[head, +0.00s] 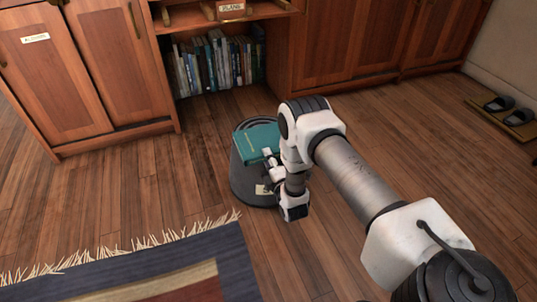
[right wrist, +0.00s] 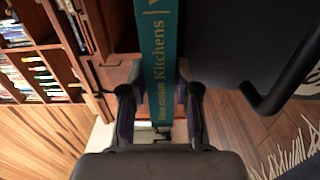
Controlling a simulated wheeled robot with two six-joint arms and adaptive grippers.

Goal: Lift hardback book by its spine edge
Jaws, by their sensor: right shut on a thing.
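The teal hardback book (head: 256,139) lies flat on top of a dark grey round stand (head: 243,186) in the head view. My right gripper (head: 268,160) is at the book's near right edge. In the right wrist view the teal spine (right wrist: 160,45) with gold lettering runs between the two fingers of my right gripper (right wrist: 160,95), and they are shut on it. My arm hides part of the book's right side in the head view, so I cannot tell whether it is clear of the stand. My left gripper is not in view.
Wooden cabinets (head: 75,80) and a low shelf of books (head: 215,65) stand behind the stand. A fringed rug (head: 190,265) lies at the front left. Dark slippers (head: 500,103) rest on a mat at the far right. Wooden floor around the stand is mostly clear.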

